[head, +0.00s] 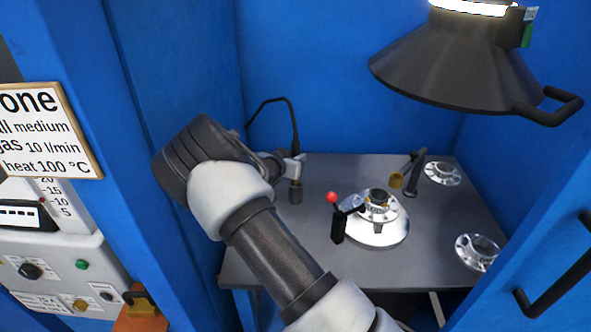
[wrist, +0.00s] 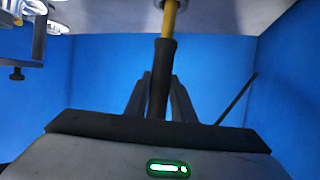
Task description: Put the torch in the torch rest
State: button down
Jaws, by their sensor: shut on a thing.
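My gripper (head: 291,167) is shut on the torch (wrist: 161,80), over the left part of the grey table. In the wrist view the torch has a black handle between the fingers and a brass-yellow nozzle. A dark cable rises from its top in the head view. A small grey cup, which looks like the torch rest (head: 295,194), stands directly below my gripper. The nozzle points down at it and its tip meets the cup's outline. I cannot tell how deep the tip sits. My arm and gripper hide most of the torch in the head view.
A round flanged shell (head: 375,232) with a red-knobbed clamp (head: 333,199) stands right of my gripper. Loose flanges (head: 442,173) lie at the table's right. A dark hood (head: 455,65) hangs above. Blue walls enclose the table.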

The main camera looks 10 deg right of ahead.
jog(key=shift+f, duration=1.85)
jog(key=shift+d+f, duration=0.1)
jog(key=shift+f, duration=0.05)
jog(key=c, duration=1.5)
grip_release()
